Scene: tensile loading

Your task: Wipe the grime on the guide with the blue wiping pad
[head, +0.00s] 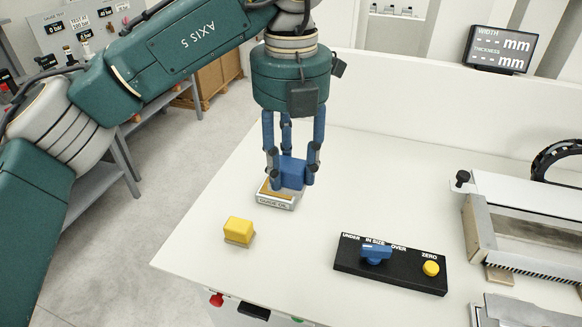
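The blue wiping pad (292,170) is a blue block between the fingers of my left gripper (292,172), whose fingertips look closed against its sides. The pad is at the shallow tray labelled "GUIDE OIL" (275,203), over its amber inside. I cannot tell whether it touches the tray's bottom. A metal assembly (520,222) at the right edge of the table, with a pale top plate and a hatched strip along its front, may hold the guide. My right gripper is not in view.
A yellow block (238,231) stands on the table left of a black control panel (390,268) with a blue knob and a yellow button. A low white wall and a display (503,48) are behind. The table middle is clear.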

